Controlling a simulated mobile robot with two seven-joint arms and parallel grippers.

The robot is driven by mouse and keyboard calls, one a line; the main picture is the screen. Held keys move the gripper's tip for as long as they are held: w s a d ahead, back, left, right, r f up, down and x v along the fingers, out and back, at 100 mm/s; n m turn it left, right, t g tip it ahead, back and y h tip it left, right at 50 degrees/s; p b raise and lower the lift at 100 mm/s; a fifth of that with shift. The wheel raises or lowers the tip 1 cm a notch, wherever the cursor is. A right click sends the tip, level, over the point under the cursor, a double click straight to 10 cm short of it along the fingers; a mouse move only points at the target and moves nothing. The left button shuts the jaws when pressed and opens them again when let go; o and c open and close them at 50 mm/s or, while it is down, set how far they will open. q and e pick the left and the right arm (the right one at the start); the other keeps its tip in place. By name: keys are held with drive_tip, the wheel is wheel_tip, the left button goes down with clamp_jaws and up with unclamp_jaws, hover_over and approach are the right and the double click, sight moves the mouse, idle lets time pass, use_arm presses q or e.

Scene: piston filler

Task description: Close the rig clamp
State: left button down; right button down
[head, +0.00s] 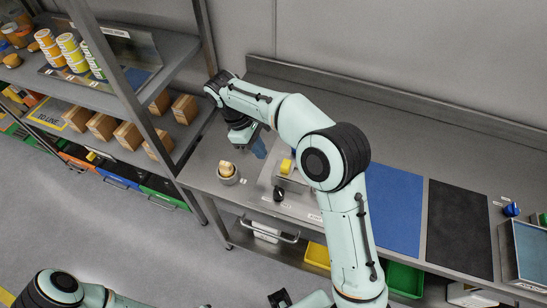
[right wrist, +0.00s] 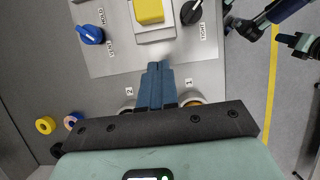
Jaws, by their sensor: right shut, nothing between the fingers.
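The rig is a pale grey plate (head: 300,205) on the steel bench, with a yellow block (head: 287,166) on a raised pale base. The block also shows at the top of the right wrist view (right wrist: 148,11). A black knob (right wrist: 190,12) sits beside the block near a label reading TIGHT; it also shows in the head view (head: 278,193). A blue knob (right wrist: 90,35) is on the block's other side, by a HOLD label. My right gripper (right wrist: 157,70) is shut and empty, its blue fingers over the plate. No left gripper fingers are clearly visible.
A grey cup (head: 228,179) with tan pieces stands left of the plate. Blue (head: 390,215) and black mats (head: 460,228) lie to the right. Shelves with cartons (head: 102,126) stand at the left. My right arm covers part of the rig in the head view.

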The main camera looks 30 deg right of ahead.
use_arm(q)
drive_tip(key=shift+s+f+b, duration=0.25)
drive_tip(key=shift+f+b, duration=0.1)
drive_tip(key=shift+f, duration=0.25)
use_arm(e)
drive_tip(key=shift+s+d+f, duration=0.2)
drive_tip(key=shift+s+d, duration=0.5)
drive_tip(key=shift+s, duration=0.1)
drive_tip(key=shift+s+d+f, duration=0.15)
drive_tip(key=shift+s+d, duration=0.55)
drive_tip(key=shift+s, duration=0.1)
